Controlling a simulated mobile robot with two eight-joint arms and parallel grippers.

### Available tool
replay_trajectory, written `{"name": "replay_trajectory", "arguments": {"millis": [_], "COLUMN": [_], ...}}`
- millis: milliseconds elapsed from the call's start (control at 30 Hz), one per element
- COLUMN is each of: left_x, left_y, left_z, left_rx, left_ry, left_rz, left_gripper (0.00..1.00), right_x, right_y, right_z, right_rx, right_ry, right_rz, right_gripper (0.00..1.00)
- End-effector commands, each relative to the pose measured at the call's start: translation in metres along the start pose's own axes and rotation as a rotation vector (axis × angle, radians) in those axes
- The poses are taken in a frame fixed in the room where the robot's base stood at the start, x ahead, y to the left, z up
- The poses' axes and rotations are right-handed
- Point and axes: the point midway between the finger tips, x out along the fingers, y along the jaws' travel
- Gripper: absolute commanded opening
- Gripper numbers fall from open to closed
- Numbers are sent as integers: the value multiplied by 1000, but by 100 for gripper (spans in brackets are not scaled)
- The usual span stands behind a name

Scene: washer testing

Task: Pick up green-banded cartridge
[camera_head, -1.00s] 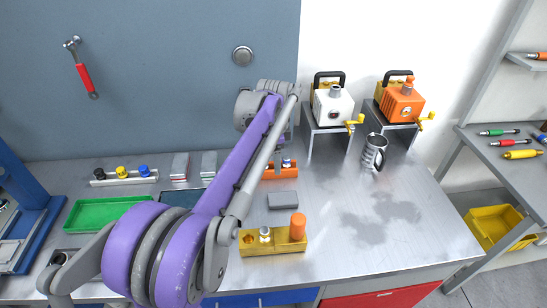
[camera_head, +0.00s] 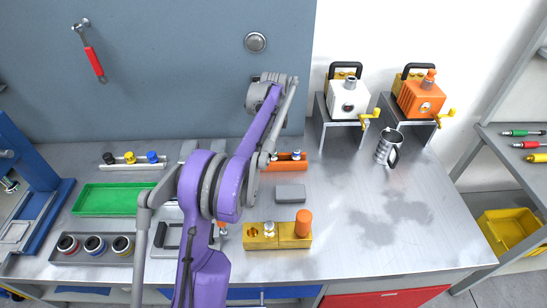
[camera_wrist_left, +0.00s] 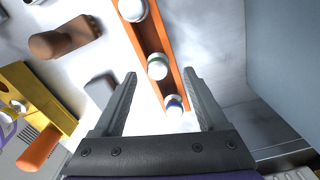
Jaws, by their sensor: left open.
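The green-banded cartridge (camera_wrist_left: 157,66) stands in an orange rack (camera_wrist_left: 180,82), in the middle of the visible row. A blue-banded cartridge (camera_wrist_left: 174,104) is on one side and a pale-topped cartridge (camera_wrist_left: 132,9) on the other. My left gripper (camera_wrist_left: 160,76) is open and empty. Its fingertips appear on either side of the green-banded cartridge in the wrist view; I cannot tell how far above it they are. In the head view the orange rack (camera_head: 291,166) is partly covered by my left arm, which hides the gripper and the green-banded cartridge. My right gripper is not in view.
A grey block (camera_head: 290,193) and a gold block (camera_head: 262,242) with an orange cylinder (camera_head: 303,222) stand in front of the rack. A white machine (camera_head: 348,99), an orange machine (camera_head: 420,97) and a metal mug (camera_head: 388,147) are to the right. The table's right part is clear.

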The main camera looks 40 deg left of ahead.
Motion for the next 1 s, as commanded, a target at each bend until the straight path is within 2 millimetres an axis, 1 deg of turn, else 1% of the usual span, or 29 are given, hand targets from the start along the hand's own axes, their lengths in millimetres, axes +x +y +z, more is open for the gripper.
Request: {"name": "replay_trajectory", "arguments": {"millis": [33,100,200,300,500,533,933,1000], "left_x": [9,20,32,38,38,38,38,38], "left_y": [2,4,3,3,3,3,3,3], "left_z": [0,0,0,0,0,0,0,0], "left_rx": [0,0,0,0,0,0,0,0], "left_ry": [0,0,0,0,0,0,0,0], "left_rz": [0,0,0,0,0,0,0,0], "left_gripper": [75,75,75,75,75,73,1,0], "right_x": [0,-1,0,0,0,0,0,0], "right_y": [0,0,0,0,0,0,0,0], "right_z": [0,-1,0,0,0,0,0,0], "right_rx": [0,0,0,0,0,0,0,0], "right_ry": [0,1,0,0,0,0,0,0], "right_rz": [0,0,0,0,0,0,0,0], "right_gripper": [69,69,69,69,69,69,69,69]}}
